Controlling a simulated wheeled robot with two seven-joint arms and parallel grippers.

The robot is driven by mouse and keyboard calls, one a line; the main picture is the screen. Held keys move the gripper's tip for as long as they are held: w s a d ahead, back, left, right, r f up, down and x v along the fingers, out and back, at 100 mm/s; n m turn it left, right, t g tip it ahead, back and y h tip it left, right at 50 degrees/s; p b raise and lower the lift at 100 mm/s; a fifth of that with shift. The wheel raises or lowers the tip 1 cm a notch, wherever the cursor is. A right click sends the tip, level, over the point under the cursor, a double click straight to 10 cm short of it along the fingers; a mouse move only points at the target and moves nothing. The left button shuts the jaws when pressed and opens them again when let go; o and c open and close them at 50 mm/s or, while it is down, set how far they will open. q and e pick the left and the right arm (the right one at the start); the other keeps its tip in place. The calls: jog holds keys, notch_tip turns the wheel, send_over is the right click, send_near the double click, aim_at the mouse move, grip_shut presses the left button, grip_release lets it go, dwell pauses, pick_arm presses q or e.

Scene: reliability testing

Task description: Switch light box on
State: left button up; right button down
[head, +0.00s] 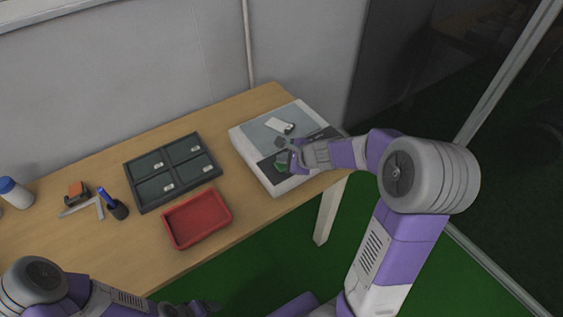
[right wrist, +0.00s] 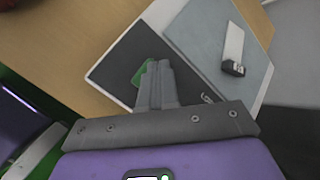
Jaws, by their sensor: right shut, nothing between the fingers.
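The light box (head: 250,163) is a white box with a grey-blue top panel and a dark front panel, at the right end of the table. It also shows in the right wrist view (right wrist: 203,38). A green switch (head: 281,166) is on the dark panel; in the right wrist view the green switch (right wrist: 138,76) is partly hidden behind my fingers. My right gripper (head: 287,149) is shut and empty over the dark panel, close beside the switch. I cannot tell whether it touches. My left gripper (head: 198,307) is low at the bottom edge, its jaws unclear.
A small white device (head: 280,126) lies on the light box's grey panel. A red tray (head: 230,213) and a dark compartment tray (head: 131,176) are left of it.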

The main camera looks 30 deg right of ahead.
aim_at(284, 165)
jog(key=shift+f, duration=0.1)
dwell(0.4)
jog(key=shift+f+b, duration=0.4)
jog(key=shift+b, duration=0.15)
jog(key=shift+r, duration=0.1)
jog(key=shift+r+p, duration=0.25)
jog(key=shift+p, duration=0.1)
notch_tip(284, 165, up, 6)
jog(key=p, duration=0.5)
jog(key=shift+r+p, duration=0.15)
jog(key=shift+p, duration=0.25)
